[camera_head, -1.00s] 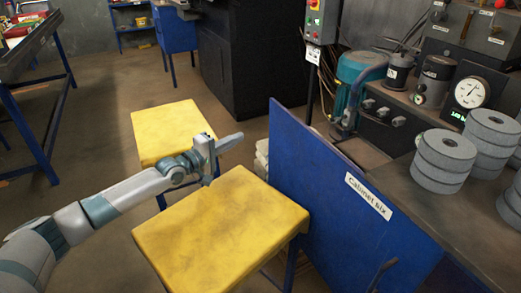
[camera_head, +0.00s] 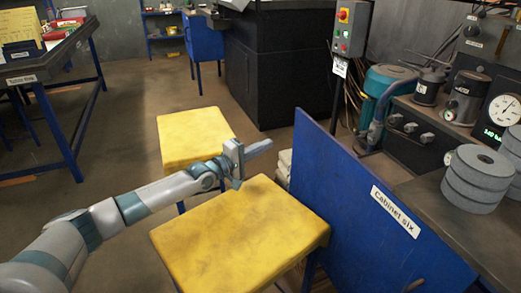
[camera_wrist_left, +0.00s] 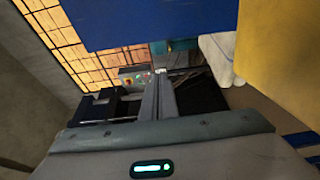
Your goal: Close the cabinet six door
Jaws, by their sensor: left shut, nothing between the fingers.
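The cabinet six door (camera_head: 345,195) is a blue panel with a white "Cabinet six" label, right of centre in the head view. It stands out from the bench, and a dark handle (camera_head: 414,285) shows at its lower edge. My left gripper (camera_head: 268,146) is shut and empty. In the head view it appears left of the door's upper far corner, above the yellow stools. The left wrist view shows the gripper fingers (camera_wrist_left: 160,100) together, with a blue panel (camera_wrist_left: 150,22) across the top. My right gripper is not in view.
Two yellow-topped stools (camera_head: 240,236) (camera_head: 194,136) stand left of the door. Grey flap discs (camera_head: 478,178) are stacked on the bench (camera_head: 470,235) at right, near a gauge (camera_head: 503,110). A control box on a post (camera_head: 350,27) stands behind the door. Floor is open at left.

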